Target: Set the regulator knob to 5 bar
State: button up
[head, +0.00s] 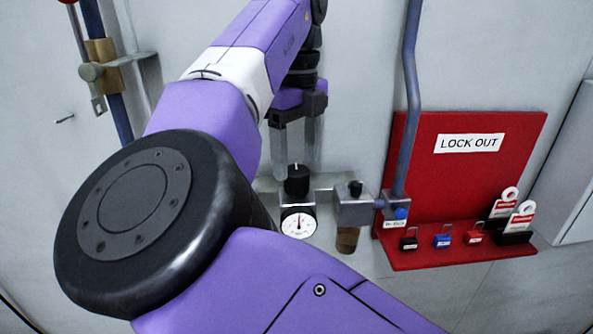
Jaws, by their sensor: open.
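The black regulator knob (297,181) stands upright on top of the regulator, in the middle of the head view. A round white gauge (298,223) sits just below it. Its thin needle points roughly upward, but the numbers are too small to read. My gripper (296,167) points down at the knob, with its two grey fingers apart. The fingertips are close to the knob's top, and nothing shows between them higher up. I cannot tell whether they touch the knob. My arm hides the area left of the regulator.
A filter unit (353,207) and a blue valve (401,213) join the regulator on the right. A blue-grey pipe (410,90) rises there. A red lockout board (480,165) with padlocks and tags stands farther right. Another pipe with a brass valve (101,52) is upper left.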

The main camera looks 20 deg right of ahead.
aim_at(296, 169)
jog(key=shift+r, duration=2.2)
